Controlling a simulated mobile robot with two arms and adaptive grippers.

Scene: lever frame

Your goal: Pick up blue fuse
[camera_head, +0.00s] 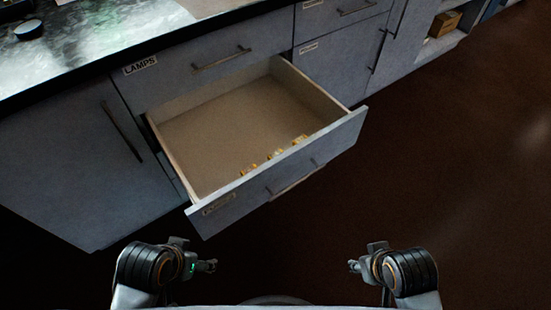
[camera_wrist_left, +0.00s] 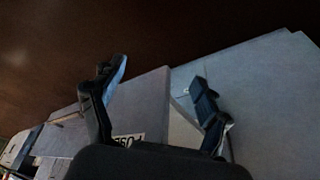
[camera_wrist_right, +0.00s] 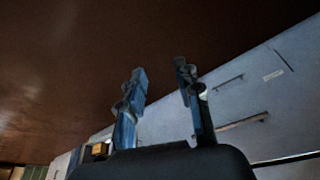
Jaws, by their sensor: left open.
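An open drawer (camera_head: 225,125) juts out from the grey cabinet in the head view. Several small yellowish pieces (camera_head: 275,155) lie in it along the inside of its front panel. They may be fuses, but I cannot make out a blue one. My left gripper (camera_head: 210,266) is in front of the drawer, low in the head view; its fingers (camera_wrist_left: 159,75) are spread and empty in the left wrist view. My right gripper (camera_head: 354,266) is to the right, also clear of the drawer; its fingers (camera_wrist_right: 159,68) stand apart with nothing between them.
The drawer front shows beside the left fingers with a label (camera_wrist_left: 128,138) reading partly "FUSE". A closed drawer labelled LAMPS (camera_head: 140,65) is above the open one. A countertop (camera_head: 110,40) runs along the top. The dark floor (camera_head: 450,180) at right is clear.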

